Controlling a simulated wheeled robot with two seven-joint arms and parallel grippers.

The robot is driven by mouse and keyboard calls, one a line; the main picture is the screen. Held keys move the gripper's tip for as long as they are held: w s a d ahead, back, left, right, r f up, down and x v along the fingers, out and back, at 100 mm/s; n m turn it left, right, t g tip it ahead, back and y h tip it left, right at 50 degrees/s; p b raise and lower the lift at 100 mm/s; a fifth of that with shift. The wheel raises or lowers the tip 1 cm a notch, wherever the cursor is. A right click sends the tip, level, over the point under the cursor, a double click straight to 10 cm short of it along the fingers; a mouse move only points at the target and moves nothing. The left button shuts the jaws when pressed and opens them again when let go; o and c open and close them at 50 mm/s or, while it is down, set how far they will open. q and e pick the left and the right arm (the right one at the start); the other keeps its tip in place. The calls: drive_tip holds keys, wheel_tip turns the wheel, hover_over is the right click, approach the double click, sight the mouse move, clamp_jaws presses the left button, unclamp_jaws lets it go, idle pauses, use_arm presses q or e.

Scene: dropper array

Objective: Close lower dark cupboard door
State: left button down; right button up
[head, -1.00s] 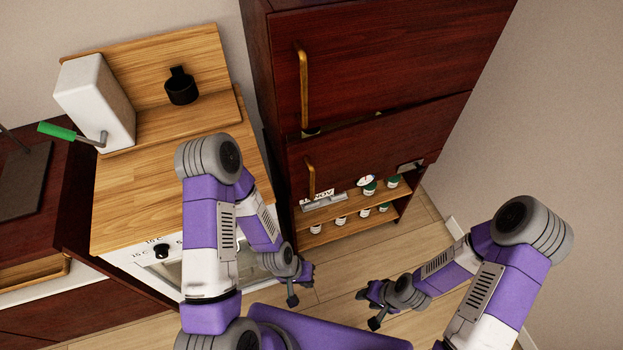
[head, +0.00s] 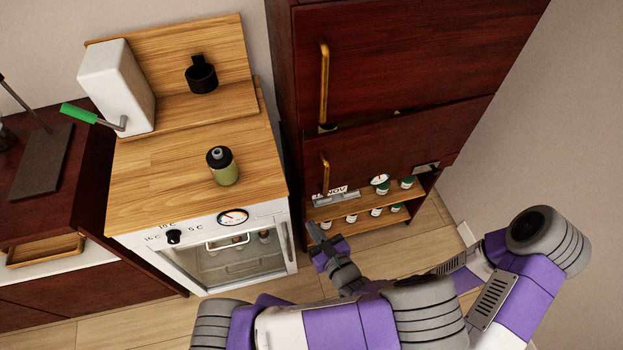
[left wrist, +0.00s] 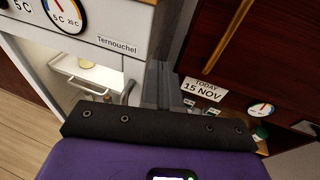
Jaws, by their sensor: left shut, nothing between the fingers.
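The lower dark cupboard door (head: 400,146) is reddish-brown wood with a brass handle (head: 324,174) on its left side. It stands slightly ajar: a thin gap above it shows bits of contents inside. In the left wrist view the door (left wrist: 275,60) fills the upper right, with its handle (left wrist: 222,38) near the fingers. My left gripper (head: 314,232) is shut and empty, in front of and below the door's left side, apart from the handle. Its fingers also show in the left wrist view (left wrist: 158,84). My right gripper is hidden behind my left arm.
Open shelves (head: 372,219) with small jars lie below the door, beside a date sign (head: 330,195). The upper door (head: 420,60) is shut. A white glass-fronted cabinet (head: 205,292) with a wooden top stands left, bearing a green bottle (head: 222,167).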

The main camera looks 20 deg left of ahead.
use_arm(q)
drive_tip(key=w+d+r+m+t, duration=0.2)
drive_tip(key=d+r+t, duration=0.1)
drive_tip(key=b, duration=0.3)
approach(308, 170)
drive_tip(key=shift+h, duration=0.4)
drive_tip(key=x, duration=0.6)
drive_tip(key=shift+w+a, duration=0.15)
drive_tip(key=shift+a, duration=0.3)
use_arm(e)
wheel_tip(308, 170, down, 3)
drive_tip(key=shift+f, duration=0.1)
use_arm(q)
drive_tip(key=shift+w, duration=0.1)
